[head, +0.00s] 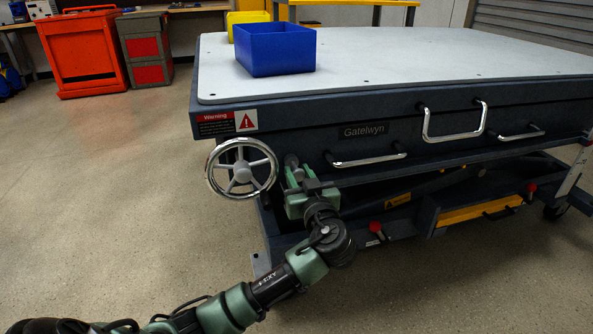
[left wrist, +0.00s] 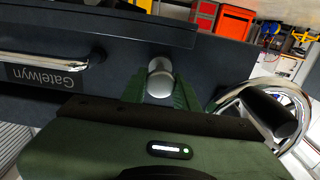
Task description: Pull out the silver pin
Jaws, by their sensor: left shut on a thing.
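The silver pin (head: 291,160) sticks out of the dark front of the lift table, just right of the handwheel. In the left wrist view its rounded silver end (left wrist: 160,79) shows between two green fingers. My left gripper (head: 294,178) is shut on the pin, one finger on each side. The gripper hides part of the pin in the head view. I cannot tell how deep the pin sits in the table. My right gripper is not in view.
A chrome handwheel (head: 241,168) stands close left of my left gripper. Chrome handles (head: 368,160) stick out to its right. A blue bin (head: 275,50) sits on the table top (head: 400,60). The floor (head: 120,190) in front and left is clear.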

